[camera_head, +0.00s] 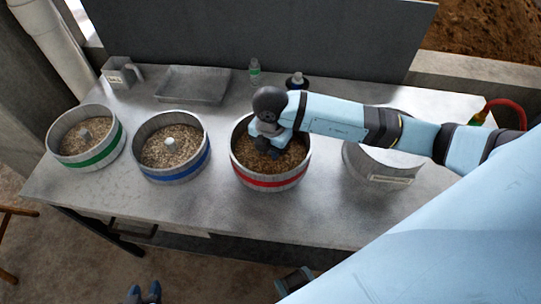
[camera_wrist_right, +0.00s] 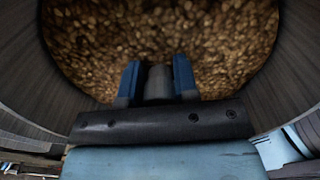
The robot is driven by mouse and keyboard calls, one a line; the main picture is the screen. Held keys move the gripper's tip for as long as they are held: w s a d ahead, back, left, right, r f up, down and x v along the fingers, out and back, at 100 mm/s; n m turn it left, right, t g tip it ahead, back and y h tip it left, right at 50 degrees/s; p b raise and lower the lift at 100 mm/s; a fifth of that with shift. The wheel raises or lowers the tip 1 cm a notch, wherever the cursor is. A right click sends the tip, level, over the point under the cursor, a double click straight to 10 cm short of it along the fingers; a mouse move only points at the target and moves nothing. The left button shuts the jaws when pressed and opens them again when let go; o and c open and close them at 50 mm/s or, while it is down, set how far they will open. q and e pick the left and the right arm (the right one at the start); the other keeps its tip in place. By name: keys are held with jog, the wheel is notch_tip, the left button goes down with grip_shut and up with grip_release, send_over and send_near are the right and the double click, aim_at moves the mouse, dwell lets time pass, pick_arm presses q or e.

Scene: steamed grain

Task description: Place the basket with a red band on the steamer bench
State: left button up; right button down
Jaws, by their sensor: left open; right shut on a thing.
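The basket with a red band (camera_head: 272,183) is round, filled with brown grain, and stands upright on the grey bench top (camera_head: 205,215) at the middle. My right gripper (camera_head: 272,148) reaches down into it. In the right wrist view the right gripper (camera_wrist_right: 158,82) is shut on the basket's grey central knob (camera_wrist_right: 158,86), with a blue finger on each side. The arm hides part of the basket's far rim in the head view. My left gripper (camera_head: 145,293) is open and empty, low at the bottom edge, in front of the bench.
A blue-banded basket (camera_head: 172,176) and a green-banded basket (camera_head: 93,162) stand to the left. A round metal vessel with a label (camera_head: 388,180) stands at right, partly behind my arm. A tray (camera_head: 192,86), container (camera_head: 121,74) and bottle (camera_head: 254,72) are at the back.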

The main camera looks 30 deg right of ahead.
aim_at(270, 157)
notch_tip(270, 157, down, 4)
jog(key=shift+r, duration=0.2)
jog(key=shift+f, duration=0.15)
jog(key=c, duration=0.9)
grip_release()
jog(key=shift+o, duration=0.2)
